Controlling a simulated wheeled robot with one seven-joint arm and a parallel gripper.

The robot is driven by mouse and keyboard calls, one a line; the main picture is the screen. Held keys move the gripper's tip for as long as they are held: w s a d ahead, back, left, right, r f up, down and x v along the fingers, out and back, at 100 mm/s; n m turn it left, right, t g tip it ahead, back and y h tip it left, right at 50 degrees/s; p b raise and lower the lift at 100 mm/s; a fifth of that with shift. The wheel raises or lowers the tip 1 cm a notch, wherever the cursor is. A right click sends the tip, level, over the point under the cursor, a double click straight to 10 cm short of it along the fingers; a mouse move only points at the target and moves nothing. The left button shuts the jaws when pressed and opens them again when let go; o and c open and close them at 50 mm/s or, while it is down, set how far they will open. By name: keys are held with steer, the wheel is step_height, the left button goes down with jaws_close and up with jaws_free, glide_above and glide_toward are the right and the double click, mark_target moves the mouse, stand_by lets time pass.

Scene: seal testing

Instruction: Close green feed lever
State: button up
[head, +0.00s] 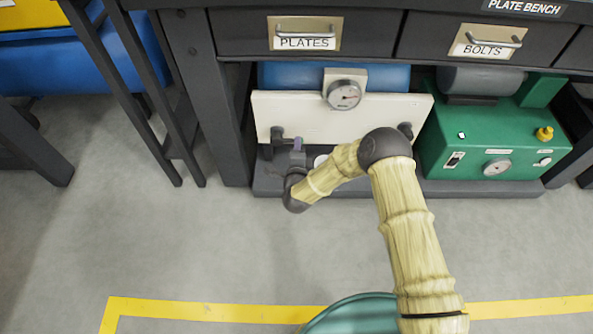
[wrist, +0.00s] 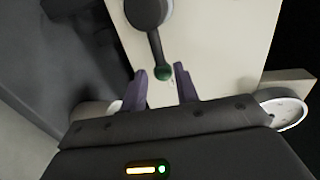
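The green feed lever (wrist: 156,45) is a dark arm with a green ball tip, on a cream panel (wrist: 213,40) in the wrist view. It hangs from a round dark pivot at the top, leaning slightly right at its lower end. My gripper (wrist: 161,84) is open, and its two purple fingers stand apart on either side of the green tip, with gaps visible on both sides. In the head view my gripper (head: 297,147) is at the left end of the cream panel (head: 365,112), beside a dark fitting (head: 277,138). The green tip cannot be made out there.
A dial gauge (head: 344,94) sits at the panel's top. A second dark fitting (head: 405,130) is at the right, partly behind my arm. A green machine (head: 492,130) stands to the right. The bench's dark leg (head: 215,100) is close on the left. Drawers hang above.

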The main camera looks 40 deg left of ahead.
steer(key=p+v, duration=0.5)
steer(key=v, duration=0.8)
steer(key=shift+s+d+p, duration=0.2)
steer(key=shift+s+p, duration=0.05)
steer(key=shift+p, duration=0.1)
steer(key=shift+r, duration=0.15)
